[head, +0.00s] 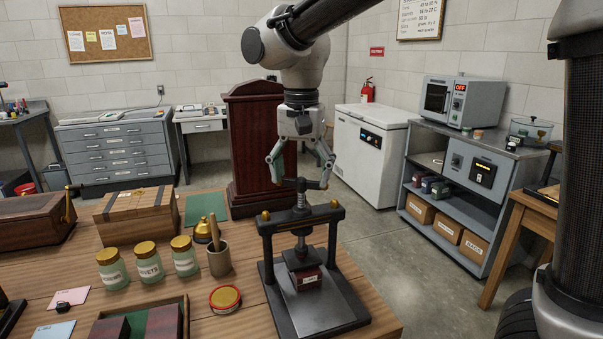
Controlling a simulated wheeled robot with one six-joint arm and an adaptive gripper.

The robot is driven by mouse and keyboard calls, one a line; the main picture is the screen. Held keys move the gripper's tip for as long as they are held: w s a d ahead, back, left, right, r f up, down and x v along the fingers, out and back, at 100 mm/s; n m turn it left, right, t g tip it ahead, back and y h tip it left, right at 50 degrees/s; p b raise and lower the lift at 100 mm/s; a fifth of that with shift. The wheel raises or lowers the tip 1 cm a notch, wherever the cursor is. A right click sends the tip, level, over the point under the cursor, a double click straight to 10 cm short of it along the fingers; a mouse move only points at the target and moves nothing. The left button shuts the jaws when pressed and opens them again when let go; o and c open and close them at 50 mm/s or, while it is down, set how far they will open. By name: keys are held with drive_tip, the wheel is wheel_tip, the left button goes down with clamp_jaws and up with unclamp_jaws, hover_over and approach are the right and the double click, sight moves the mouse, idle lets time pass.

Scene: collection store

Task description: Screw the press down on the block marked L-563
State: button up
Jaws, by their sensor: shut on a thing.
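The press (336,262) stands at the table's front right, with a black frame, a grey base and a vertical screw (301,202). A dark red block (308,279) with a white label lies on its base, under the pressing plate (302,256). The label is too small to read surely. The plate is at the block's top; I cannot tell whether they touch. My gripper (300,180) points down over the press, its fingers on either side of the handle bar (300,184) at the screw's top, and is shut on it.
The wooden table (215,325) holds several labelled jars (147,265), a mortar with pestle (219,261), a brass bell (203,232), a round red-rimmed tin (225,298) and a green-lined tray (184,318). A dark wooden cabinet (258,140) stands behind the press. Floor is open to the right.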

drive_tip(key=m, duration=0.4)
drive_tip(key=shift+s+f+m, duration=0.15)
drive_tip(key=shift+f+m, duration=0.15)
drive_tip(key=m, duration=0.4)
drive_tip(key=shift+m, duration=0.3)
drive_tip(key=m, duration=0.4)
drive_tip(key=shift+m, duration=2)
drive_tip(key=o, duration=0.9)
drive_tip(key=shift+o, duration=0.2)
drive_tip(key=shift+r, duration=0.1)
